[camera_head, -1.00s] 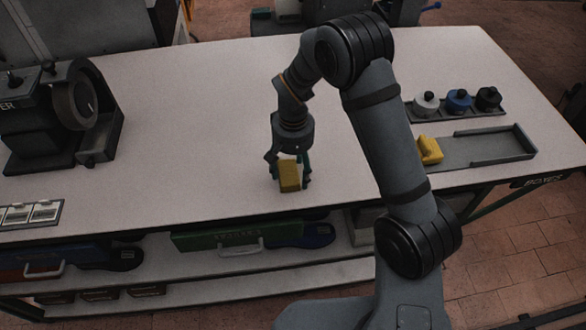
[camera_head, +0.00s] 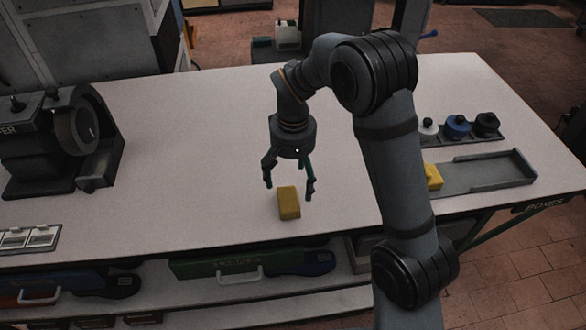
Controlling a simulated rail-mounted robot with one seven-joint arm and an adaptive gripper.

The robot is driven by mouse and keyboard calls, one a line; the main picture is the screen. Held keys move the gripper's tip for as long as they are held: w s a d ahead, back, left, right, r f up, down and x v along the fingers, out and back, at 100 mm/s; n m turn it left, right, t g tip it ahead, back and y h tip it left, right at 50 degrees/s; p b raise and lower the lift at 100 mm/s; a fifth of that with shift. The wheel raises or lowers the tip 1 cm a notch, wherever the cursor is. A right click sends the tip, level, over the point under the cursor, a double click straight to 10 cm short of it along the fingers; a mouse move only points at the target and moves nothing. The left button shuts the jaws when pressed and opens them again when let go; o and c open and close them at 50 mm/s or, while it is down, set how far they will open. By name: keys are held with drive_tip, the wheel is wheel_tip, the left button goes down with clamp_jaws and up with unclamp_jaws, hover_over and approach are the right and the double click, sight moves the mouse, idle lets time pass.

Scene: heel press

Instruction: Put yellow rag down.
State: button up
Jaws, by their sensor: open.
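A yellow rag (camera_head: 288,203), shaped like a small block, rests on the white table (camera_head: 200,130) near its front edge. My gripper (camera_head: 289,193) is open and empty, pointing down just above and behind the rag. Its fingers are spread wide, one to each side, and look clear of the rag. A second yellow object (camera_head: 433,177) lies at the left end of a grey tray (camera_head: 485,176) on the right, partly hidden by my arm.
White, blue (camera_head: 457,126) and black (camera_head: 487,124) knobbed pieces stand in a rack at the right. A dark machine (camera_head: 60,140) stands at the left. Small white-lidded compartments (camera_head: 28,238) sit at the front left. The table's middle is clear.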

sight(293, 199)
drive_tip(key=shift+r, duration=2.4)
drive_tip(key=shift+f, duration=0.1)
wheel_tip(293, 199, down, 11)
drive_tip(key=shift+s+f+p, duration=0.1)
drive_tip(key=shift+f+p, duration=0.1)
drive_tip(key=shift+p, duration=0.3)
drive_tip(key=shift+r+b, duration=0.65)
drive_tip(key=shift+r, duration=1)
